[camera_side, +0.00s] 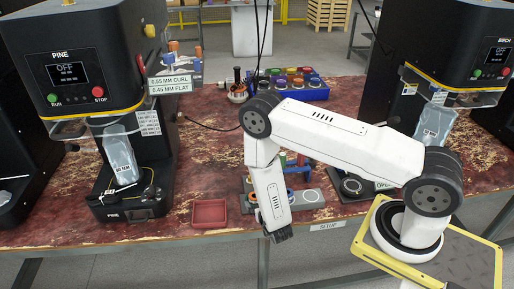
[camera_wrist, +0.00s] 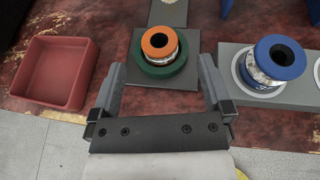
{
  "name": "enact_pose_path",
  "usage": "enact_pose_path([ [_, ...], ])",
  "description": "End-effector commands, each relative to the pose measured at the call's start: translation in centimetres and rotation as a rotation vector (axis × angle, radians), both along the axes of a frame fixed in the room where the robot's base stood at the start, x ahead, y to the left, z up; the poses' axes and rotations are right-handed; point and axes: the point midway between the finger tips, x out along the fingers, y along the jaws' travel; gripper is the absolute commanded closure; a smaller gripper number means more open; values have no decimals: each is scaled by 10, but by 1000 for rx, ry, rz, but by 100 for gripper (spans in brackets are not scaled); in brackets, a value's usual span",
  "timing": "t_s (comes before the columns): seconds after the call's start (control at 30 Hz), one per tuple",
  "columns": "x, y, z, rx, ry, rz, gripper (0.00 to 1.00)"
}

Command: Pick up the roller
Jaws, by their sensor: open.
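In the wrist view, a roller with an orange top and a metal body (camera_wrist: 159,43) stands upright in a green ring (camera_wrist: 163,69) on a dark square plate. A second roller, with a blue top and flange (camera_wrist: 280,57), stands upright on a grey plate to the right. My gripper (camera_wrist: 161,72) is open and empty. Its two fingers lie to the left and right of the orange-topped roller in the picture; I cannot tell its height above it. In the side view my gripper (camera_side: 281,235) points down at the bench's front edge, and my arm hides part of the fixtures behind it.
A red square tray (camera_wrist: 57,72) lies left of the orange-topped roller; it also shows in the side view (camera_side: 209,224). Black seamer machines (camera_side: 92,75) stand left and right on the worn red bench. A blue rack (camera_side: 300,92) of coloured parts stands farther back.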

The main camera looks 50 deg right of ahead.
Motion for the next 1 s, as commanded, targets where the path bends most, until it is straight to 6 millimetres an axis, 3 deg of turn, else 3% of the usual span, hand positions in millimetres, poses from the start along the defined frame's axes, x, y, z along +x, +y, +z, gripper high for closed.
enact_pose_path([
  [0.5, 35, -24, -19, -1, -1, 0, 0],
  [1.0, 36, -24, -19, 0, 0, 0, 0],
])
